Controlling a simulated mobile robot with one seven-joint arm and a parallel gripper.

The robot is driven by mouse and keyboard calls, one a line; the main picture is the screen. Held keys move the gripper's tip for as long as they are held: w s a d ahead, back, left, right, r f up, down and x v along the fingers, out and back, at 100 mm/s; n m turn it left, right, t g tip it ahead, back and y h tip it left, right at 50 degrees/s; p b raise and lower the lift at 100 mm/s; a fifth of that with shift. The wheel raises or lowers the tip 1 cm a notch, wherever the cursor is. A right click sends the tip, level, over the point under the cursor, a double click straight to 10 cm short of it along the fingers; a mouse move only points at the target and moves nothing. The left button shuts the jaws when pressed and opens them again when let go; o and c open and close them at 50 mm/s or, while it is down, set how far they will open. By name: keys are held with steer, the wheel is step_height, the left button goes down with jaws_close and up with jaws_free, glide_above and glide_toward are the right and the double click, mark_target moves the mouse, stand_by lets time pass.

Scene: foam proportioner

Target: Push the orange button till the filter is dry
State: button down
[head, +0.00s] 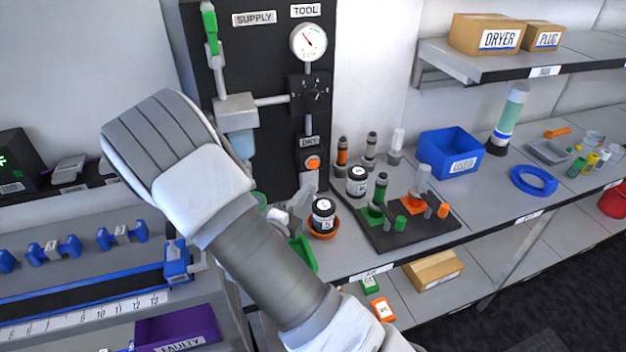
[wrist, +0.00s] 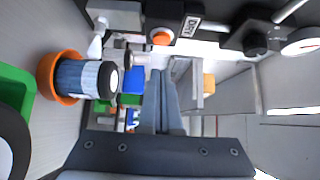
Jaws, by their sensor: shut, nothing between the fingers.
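The orange button (head: 313,163) sits on the black panel under a DRY label. It also shows in the wrist view (wrist: 161,37), just beyond my fingertips. My gripper (wrist: 160,74) is shut and empty, its fingers pointing towards the panel below the button. A gap shows between fingertips and button in the picture; the exact depth is hard to judge. In the head view my arm hides most of the gripper. The filter (head: 238,118), with a pale bluish bowl, hangs on the panel left of the button. My arm partly covers it, and whether it is wet inside cannot be told.
A black-lidded jar (head: 323,216) stands in an orange dish close beside my gripper. A green container (head: 302,254) is also near. A dark tray (head: 425,232) with several small parts and a blue bin (head: 450,153) stand to the right. A gauge (head: 308,42) is above the button.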

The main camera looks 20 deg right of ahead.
steer(key=shift+v, duration=2.25)
steer(key=s+d+r+m+g+y, duration=0.1)
steer(key=s+d+r+m+g, duration=0.45)
steer(key=m, duration=0.75)
steer(key=s+d+r+m+g+y, duration=0.2)
steer(key=s+d+r+m+g, duration=0.15)
steer(key=s+m+g, duration=0.65)
steer(key=s+a+r+m+t+y, duration=0.6)
steer(key=a+r+m+t+y, duration=0.2)
steer(key=m, duration=1.3)
steer(key=shift+a+r+m+y, duration=0.4)
steer(key=shift+a+r+y, duration=0.1)
steer(key=shift+a+y, duration=0.45)
